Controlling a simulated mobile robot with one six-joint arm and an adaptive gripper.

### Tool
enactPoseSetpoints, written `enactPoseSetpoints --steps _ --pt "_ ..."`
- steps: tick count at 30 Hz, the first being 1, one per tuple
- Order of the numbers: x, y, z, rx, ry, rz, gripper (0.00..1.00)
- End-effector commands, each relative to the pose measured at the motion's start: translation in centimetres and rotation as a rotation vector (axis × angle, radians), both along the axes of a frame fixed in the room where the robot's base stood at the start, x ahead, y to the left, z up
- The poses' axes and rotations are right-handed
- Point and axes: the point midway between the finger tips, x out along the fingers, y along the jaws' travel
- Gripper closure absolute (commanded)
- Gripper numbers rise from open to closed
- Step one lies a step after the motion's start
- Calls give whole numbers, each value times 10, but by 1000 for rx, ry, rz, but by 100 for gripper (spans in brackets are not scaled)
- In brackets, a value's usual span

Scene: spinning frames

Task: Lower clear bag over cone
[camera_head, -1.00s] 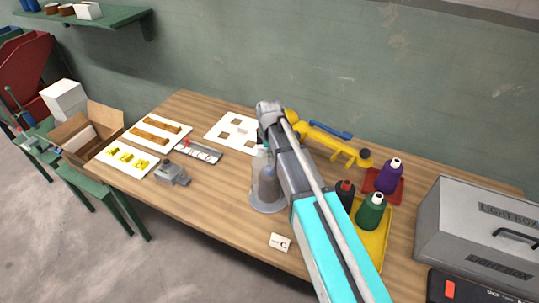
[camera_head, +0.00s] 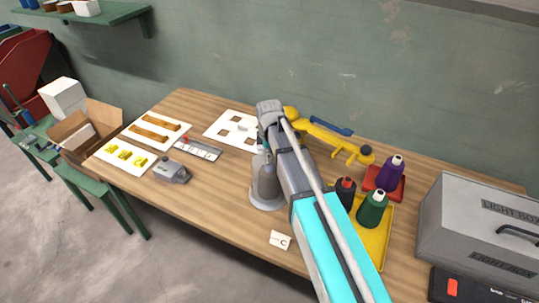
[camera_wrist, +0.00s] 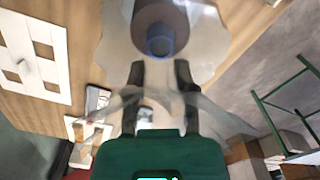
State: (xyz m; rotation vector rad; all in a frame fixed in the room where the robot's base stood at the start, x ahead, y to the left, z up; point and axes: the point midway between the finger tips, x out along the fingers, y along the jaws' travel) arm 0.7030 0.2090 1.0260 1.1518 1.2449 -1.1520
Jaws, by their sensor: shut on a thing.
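The cone (camera_wrist: 160,22) is greyish with a blue ring at its tip, seen from above at the top of the wrist view. In the head view the grey cone (camera_head: 268,182) stands on the table, partly hidden by my arm. The clear bag (camera_wrist: 215,50) is a pale see-through film around the cone and between my fingers; its lower rim shows around the cone's base in the head view (camera_head: 257,200). My gripper (camera_wrist: 160,75) is shut on the bag film, above the cone's tip.
A white label card marked C (camera_head: 280,240) lies in front of the cone. A white board (camera_head: 225,128) lies left of my arm. A light box (camera_head: 475,240) stands at right.

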Motion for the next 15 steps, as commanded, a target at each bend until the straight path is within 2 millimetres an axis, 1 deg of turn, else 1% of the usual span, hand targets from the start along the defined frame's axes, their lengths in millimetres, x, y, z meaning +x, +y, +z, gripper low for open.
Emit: enactPoseSetpoints --steps 8,9,14,15 --pt "0 0 -1 0 0 0 97" --pt "0 0 -1 0 0 0 57" --pt "0 0 -1 0 0 0 28" --pt "0 0 -1 0 0 0 25"
